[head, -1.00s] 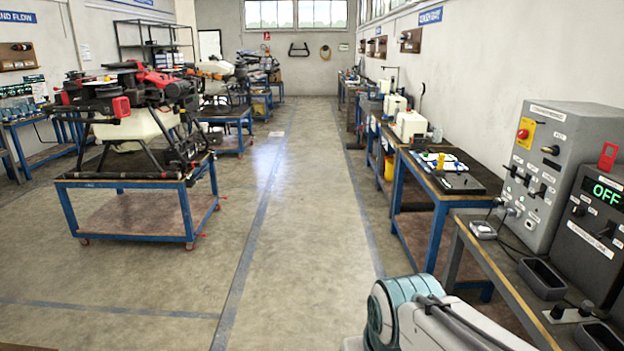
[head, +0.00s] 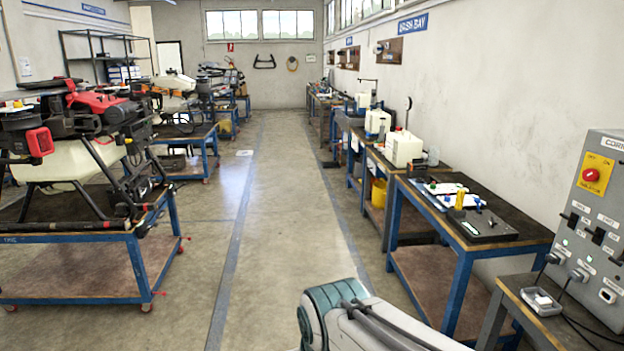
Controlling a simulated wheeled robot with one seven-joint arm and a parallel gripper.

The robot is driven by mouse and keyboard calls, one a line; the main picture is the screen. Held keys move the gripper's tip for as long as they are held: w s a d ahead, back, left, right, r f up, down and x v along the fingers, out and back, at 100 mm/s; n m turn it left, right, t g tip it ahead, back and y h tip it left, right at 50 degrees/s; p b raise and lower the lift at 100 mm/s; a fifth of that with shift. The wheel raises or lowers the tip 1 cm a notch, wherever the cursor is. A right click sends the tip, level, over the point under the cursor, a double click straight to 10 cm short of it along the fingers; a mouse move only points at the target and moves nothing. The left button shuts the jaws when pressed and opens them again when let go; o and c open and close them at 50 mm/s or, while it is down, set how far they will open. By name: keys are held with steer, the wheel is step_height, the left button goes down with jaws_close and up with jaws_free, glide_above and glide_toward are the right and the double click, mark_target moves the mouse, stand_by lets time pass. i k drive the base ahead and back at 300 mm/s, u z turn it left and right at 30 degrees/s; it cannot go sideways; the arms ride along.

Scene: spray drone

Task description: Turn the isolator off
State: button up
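The isolator (head: 591,175) is a red rotary knob on a yellow plate. It sits high on the front of a grey control box (head: 597,225) at the right edge of the head view. The plate's label is too small to read surely, and I cannot tell the knob's position. The box's right part is cut off by the frame. Part of my arm shows at the bottom centre, well left of and below the box. My gripper is not in view.
The box stands on a bench (head: 510,283) with a small grey tray (head: 541,301). A blue-framed table (head: 462,280) with dark kit stands beyond it. A drone (head: 75,150) rests on a blue cart (head: 90,268) at left. The floor aisle (head: 285,200) between is clear.

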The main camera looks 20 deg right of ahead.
mark_target(589, 174)
steer(key=z, duration=0.1)
steer(key=i, duration=1.6)
steer(key=z, duration=0.95)
steer(key=i, duration=1.2)
steer(key=z, duration=1.6)
steer(key=i, duration=0.75)
steer(key=z, duration=0.4)
